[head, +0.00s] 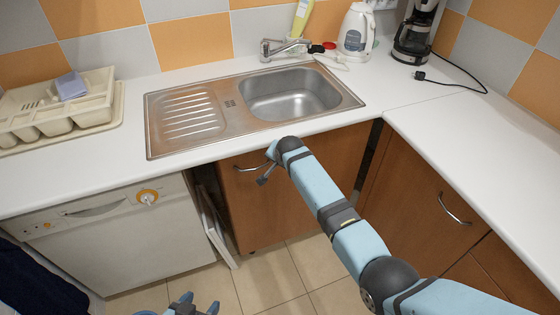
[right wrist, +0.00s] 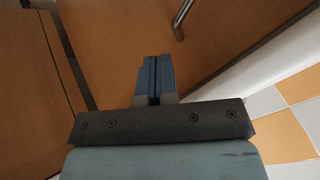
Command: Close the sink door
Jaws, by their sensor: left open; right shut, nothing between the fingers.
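The sink door (head: 236,210) is a brown wooden panel below the steel sink (head: 300,92), with a curved metal handle (head: 247,168) near its top left. A narrow opening with a pale upright panel shows along its left edge; I cannot tell exactly how far the door stands open. My right arm crosses in front of the door. My right gripper (head: 267,166) is beside the handle, shut and empty. In the right wrist view its closed fingers (right wrist: 155,76) are over brown wood, with a metal handle (right wrist: 181,18) above them. My left gripper (head: 192,305) is open and empty at the bottom edge.
A white dishwasher (head: 115,235) stands left of the door. A brown corner cabinet (head: 420,190) stands at right under the white countertop (head: 465,125). A dish rack (head: 60,112), kettle (head: 356,30) and coffee maker (head: 415,35) are on top. Tiled floor (head: 270,280) is clear in front.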

